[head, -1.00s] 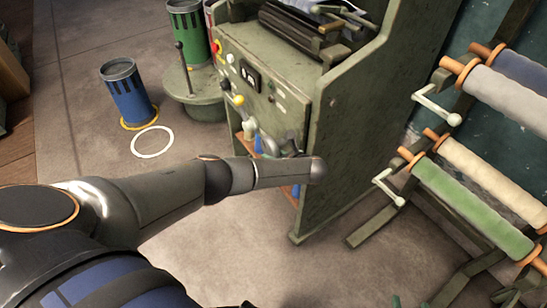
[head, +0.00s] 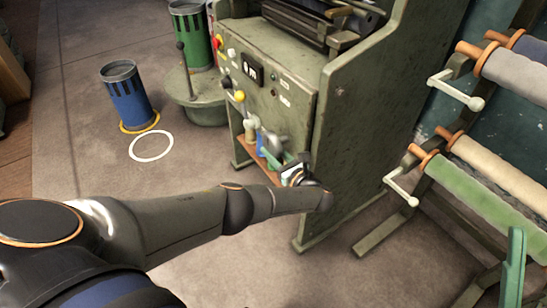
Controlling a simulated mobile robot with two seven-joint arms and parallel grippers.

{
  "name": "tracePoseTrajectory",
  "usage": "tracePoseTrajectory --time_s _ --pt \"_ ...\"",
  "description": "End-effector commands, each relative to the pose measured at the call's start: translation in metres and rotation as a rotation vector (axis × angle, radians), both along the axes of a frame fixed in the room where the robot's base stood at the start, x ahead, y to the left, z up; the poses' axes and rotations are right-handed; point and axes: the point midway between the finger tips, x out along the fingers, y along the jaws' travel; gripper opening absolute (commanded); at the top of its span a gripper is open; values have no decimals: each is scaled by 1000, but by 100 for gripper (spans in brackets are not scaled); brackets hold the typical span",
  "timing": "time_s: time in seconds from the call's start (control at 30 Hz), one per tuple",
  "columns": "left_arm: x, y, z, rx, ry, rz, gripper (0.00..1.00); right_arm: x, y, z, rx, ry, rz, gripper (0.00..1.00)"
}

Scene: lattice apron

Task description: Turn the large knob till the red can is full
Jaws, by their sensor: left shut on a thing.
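The green machine (head: 340,120) stands in the middle of the head view. My left gripper (head: 278,156) is at the lower right of this front. It appears to be shut on the large knob, which its fingers mostly hide. A sliver of a red can (head: 210,12) shows beside the green can at the top edge; its fill is not visible. A green finger that looks like my right gripper's (head: 515,268) shows at the lower right; its opening cannot be told.
A blue can (head: 127,97) stands by a yellow ring, with a white ring (head: 151,146) on the floor before it. A green can (head: 190,38) stands on a round green base (head: 200,108). A rack of rollers (head: 470,190) with white cranks is at the right.

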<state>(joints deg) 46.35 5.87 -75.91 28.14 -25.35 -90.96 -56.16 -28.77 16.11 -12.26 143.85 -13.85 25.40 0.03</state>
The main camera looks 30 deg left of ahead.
Motion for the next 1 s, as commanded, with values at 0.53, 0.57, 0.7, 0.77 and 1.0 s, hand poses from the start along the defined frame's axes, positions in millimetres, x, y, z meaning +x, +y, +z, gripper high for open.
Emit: tracePoseTrajectory --time_s 0.53,0.57,0.7,0.77,1.0 --pt "4 10 -6 374 -154 2 0 4 8 -92 26 64 60 64" --pt "4 10 -5 391 -161 2 0 4 8 -96 21 63 58 64" --pt "5 12 -3 459 -189 2 0 5 10 -111 5 66 51 64" --pt "5 12 -1 483 -199 1 0 5 11 -115 -1 69 48 64" --pt "5 13 2 533 -221 1 0 6 13 -126 -2 79 40 64"
